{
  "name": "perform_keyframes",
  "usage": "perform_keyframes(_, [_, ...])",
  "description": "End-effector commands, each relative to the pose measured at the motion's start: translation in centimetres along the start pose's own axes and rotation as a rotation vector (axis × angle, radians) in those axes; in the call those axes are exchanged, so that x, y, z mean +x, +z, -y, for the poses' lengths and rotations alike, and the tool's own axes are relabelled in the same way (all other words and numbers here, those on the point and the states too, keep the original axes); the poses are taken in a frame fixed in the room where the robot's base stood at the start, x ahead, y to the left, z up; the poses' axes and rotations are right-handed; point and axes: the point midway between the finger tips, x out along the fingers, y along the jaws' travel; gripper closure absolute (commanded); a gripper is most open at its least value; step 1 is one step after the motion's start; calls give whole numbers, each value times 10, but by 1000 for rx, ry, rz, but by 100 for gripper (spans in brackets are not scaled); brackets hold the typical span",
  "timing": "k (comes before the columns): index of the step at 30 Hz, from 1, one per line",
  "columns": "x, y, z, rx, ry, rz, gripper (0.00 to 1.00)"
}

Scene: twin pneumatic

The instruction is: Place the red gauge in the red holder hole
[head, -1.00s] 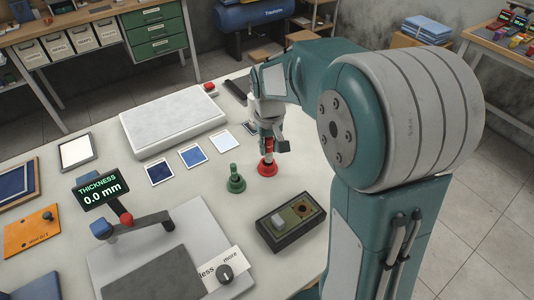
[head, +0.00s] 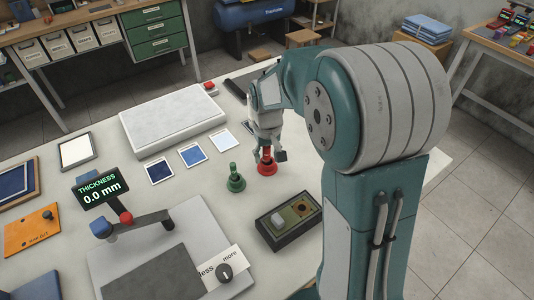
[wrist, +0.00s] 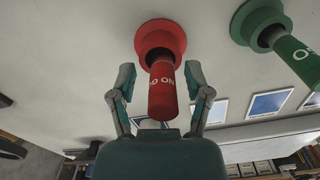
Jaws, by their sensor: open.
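The red gauge (head: 266,153) stands upright in the red holder (head: 267,169) on the table, its grey pin hidden. In the wrist view the gauge's red handle (wrist: 162,95) with white lettering rises from the flared red holder (wrist: 160,38). My gripper (head: 267,157) is around the handle from above. In the wrist view my gripper (wrist: 160,80) has its two fingers apart, one on each side of the handle, with gaps visible.
A green gauge in its green holder (head: 235,180) stands close to the left of the red one. A dark box (head: 289,219) lies in front. Blue sample cards (head: 191,155) and a white slab (head: 173,120) lie behind. A thickness tester (head: 140,222) stands at the left front.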

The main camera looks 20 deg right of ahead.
Motion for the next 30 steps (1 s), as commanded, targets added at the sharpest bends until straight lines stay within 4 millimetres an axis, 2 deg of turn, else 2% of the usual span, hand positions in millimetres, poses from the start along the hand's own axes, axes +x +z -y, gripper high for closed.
perform_keyframes(4, [-2, 0, 0, 0, 0, 0, 37])
perform_keyframes(7, [-11, -1, 0, 0, 0, -3, 37])
perform_keyframes(21, [-102, -1, 0, 0, 0, -3, 37])
perform_keyframes(27, [-121, 0, 0, 0, 0, -2, 37])
perform_keyframes(30, [-127, 7, 1, 2, 1, -15, 37])
